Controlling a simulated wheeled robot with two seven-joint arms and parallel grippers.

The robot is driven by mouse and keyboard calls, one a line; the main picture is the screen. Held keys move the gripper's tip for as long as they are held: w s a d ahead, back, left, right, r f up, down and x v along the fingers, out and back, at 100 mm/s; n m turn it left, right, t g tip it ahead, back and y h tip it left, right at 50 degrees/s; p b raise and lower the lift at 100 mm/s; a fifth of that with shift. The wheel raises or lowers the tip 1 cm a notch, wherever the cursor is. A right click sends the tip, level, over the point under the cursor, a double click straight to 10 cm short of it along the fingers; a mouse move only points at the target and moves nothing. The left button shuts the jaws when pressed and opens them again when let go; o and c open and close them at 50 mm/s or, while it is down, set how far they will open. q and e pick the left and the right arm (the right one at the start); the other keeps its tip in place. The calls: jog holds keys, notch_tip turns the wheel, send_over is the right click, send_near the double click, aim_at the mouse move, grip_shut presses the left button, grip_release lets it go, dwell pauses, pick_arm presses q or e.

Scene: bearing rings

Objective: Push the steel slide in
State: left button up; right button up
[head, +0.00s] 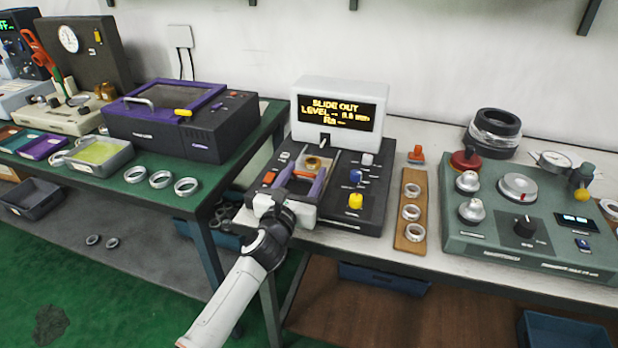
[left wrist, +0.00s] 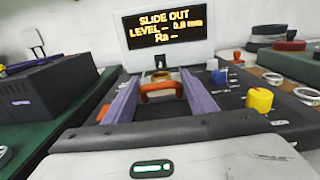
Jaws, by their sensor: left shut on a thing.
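The gauge unit (head: 355,205) is a dark base with a white display (head: 340,110) reading "SLIDE OUT", "LEVEL –" and "Ra –". Its slide has an orange handle (left wrist: 160,91) at the front, and the handle also shows in the head view (head: 303,174). A brass-coloured round part (head: 313,163) sits just behind the handle. My left gripper (head: 303,169) reaches in from the front, its two purple fingers on either side of the handle and shut on it. The fingers also frame the handle in the left wrist view (left wrist: 159,84). Most of the steel slide is hidden. My right gripper is not in view.
Blue and yellow knobs (head: 356,201) stand close right of the slide. A wooden strip (head: 411,235) with 3 rings lies further right, beside a green machine (head: 530,215). A dark purple-topped box (head: 180,130) and several rings stand on the left green table (head: 125,180).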

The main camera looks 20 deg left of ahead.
pick_arm(q)
jog(key=o, duration=1.3)
jog(key=shift+d, duration=0.2)
jog(key=shift+c, duration=0.2)
jog(key=shift+a, duration=0.1)
jog(key=s, duration=0.7)
jog(key=s+p, duration=0.1)
jog(key=s, duration=0.2)
jog(key=shift+s+d, duration=0.15)
jog(key=shift+d, duration=0.15)
